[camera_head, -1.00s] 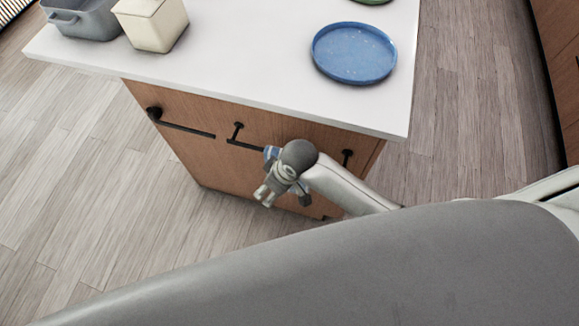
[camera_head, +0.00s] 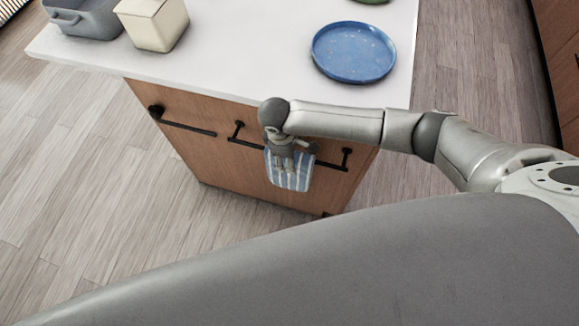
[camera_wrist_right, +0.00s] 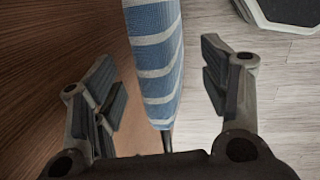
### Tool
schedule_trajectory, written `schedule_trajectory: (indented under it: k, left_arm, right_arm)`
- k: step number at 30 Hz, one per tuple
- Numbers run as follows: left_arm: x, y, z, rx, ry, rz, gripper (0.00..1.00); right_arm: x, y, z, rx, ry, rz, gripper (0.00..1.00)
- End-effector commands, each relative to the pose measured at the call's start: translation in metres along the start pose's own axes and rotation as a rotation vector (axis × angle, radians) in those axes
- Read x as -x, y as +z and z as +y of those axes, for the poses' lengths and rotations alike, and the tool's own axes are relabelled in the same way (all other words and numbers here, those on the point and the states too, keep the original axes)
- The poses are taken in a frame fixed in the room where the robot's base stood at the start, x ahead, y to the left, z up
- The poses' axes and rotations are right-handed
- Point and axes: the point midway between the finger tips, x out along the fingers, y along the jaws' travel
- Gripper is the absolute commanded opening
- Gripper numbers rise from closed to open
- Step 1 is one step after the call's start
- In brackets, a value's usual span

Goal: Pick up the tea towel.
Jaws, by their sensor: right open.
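The tea towel (camera_head: 290,173) is blue with white stripes and hangs from a dark bar on the wooden front of the island. My right gripper (camera_head: 283,160) is in front of the towel in the head view and hides part of it. In the right wrist view the towel (camera_wrist_right: 155,62) hangs between the two spread fingers of my right gripper (camera_wrist_right: 170,85), with a gap on each side. The gripper is open and holds nothing. My left gripper is not in view.
The dark bar (camera_head: 245,143) runs along the island front, with another handle (camera_head: 187,128) to its left. On the white top (camera_head: 240,65) stand a blue plate (camera_head: 354,51), a cream container (camera_head: 153,24) and a grey dish (camera_head: 85,18). Wooden floor is clear left of the island.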

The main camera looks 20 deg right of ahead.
Motion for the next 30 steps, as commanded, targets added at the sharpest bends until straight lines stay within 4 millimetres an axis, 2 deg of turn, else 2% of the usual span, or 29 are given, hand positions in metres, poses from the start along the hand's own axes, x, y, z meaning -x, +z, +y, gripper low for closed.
schedule_trajectory:
  k: [7,16,26,30]
  left_arm:
    - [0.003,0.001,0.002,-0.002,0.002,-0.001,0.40]
    - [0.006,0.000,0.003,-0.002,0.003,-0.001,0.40]
    - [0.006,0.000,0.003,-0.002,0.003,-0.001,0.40]
    - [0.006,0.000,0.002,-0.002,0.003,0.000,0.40]
  right_arm:
    - [-0.017,-0.001,0.000,0.002,-0.001,-0.001,0.69]
    - [-0.054,-0.004,0.001,0.001,0.000,0.000,0.69]
    - [-0.060,-0.004,0.001,0.002,0.000,0.002,0.69]
    - [-0.060,-0.004,0.001,0.002,0.000,0.002,0.51]
